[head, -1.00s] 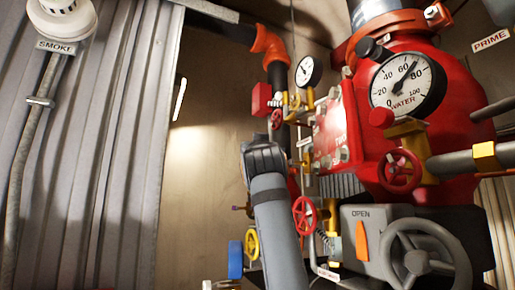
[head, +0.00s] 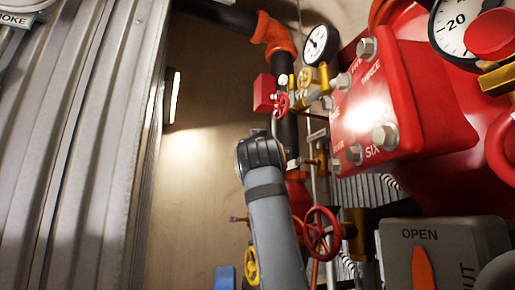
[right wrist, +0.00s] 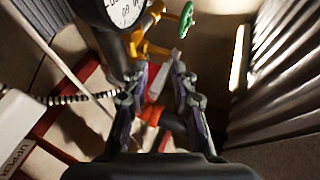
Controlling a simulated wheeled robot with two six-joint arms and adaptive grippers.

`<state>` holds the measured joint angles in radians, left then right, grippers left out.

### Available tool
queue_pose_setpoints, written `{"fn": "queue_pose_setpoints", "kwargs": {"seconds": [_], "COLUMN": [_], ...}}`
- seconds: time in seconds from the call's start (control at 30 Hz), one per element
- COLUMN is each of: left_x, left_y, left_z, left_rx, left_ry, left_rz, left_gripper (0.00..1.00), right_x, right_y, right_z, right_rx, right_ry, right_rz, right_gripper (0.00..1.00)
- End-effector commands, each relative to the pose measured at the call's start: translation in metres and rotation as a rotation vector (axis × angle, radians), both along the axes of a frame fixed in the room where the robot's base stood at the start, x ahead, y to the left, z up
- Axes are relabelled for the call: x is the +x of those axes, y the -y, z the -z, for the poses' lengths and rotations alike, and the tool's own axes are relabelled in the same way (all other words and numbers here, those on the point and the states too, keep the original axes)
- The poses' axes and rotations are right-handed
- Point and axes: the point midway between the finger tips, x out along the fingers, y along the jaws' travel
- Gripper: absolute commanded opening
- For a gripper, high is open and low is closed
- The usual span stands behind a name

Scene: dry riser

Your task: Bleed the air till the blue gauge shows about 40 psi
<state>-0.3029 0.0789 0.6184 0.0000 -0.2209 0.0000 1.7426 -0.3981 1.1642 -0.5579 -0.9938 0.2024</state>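A blue round part (head: 226,277), perhaps the blue gauge seen edge-on, is cut off by the head view's bottom edge; its dial is hidden. In the right wrist view, a white-faced gauge (right wrist: 126,10) is cut off at the top; its needle cannot be read. A green handwheel (right wrist: 186,20) on brass fittings is beside it. My right gripper (right wrist: 160,70) is open, its fingers spread on either side of a pale grey piece and orange parts; I see no clear contact. A grey arm of mine rises in the head view; its gripper is hidden there. My left gripper is not seen.
A red wheel (head: 321,232) and yellow wheel (head: 251,264) are below. A red box (head: 400,98) and OPEN-marked grey box (head: 430,250) crowd the right. Corrugated metal (head: 75,150) stands left.

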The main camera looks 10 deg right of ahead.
Motion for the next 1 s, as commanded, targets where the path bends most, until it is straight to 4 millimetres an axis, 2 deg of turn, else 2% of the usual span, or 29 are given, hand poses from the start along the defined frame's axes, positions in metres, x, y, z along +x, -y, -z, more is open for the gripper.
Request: {"fn": "queue_pose_setpoints", "kwargs": {"seconds": [0.03,0.13,0.17,0.33,0.6,0.93,0.97,1.0], "left_x": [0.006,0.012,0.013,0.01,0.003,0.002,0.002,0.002], "left_y": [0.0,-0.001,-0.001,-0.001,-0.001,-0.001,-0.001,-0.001], "left_z": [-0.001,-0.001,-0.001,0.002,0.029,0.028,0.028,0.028], "left_rx": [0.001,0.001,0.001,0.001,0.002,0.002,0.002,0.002], "left_ry": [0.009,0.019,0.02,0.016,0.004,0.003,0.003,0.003], "left_rz": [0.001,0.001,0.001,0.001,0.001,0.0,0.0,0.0], "left_gripper": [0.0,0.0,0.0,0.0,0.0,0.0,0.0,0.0], "right_x": [0.0,0.0,0.0,0.001,0.001,0.001,0.001,0.001], "right_y": [0.0,0.0,0.0,0.001,0.001,0.001,0.001,0.001], "right_z": [0.0,0.0,0.0,0.003,0.013,0.009,0.009,0.009], "right_rx": [0.0,0.0,0.0,0.004,0.068,0.076,0.076,0.076], "right_ry": [0.0,0.0,0.0,0.012,0.214,0.237,0.237,0.237], "right_rz": [0.0,0.0,0.001,0.002,0.006,0.003,0.003,0.003], "right_gripper": [0.15,0.02,0.0,0.0,0.0,0.0,0.2,0.25]}}
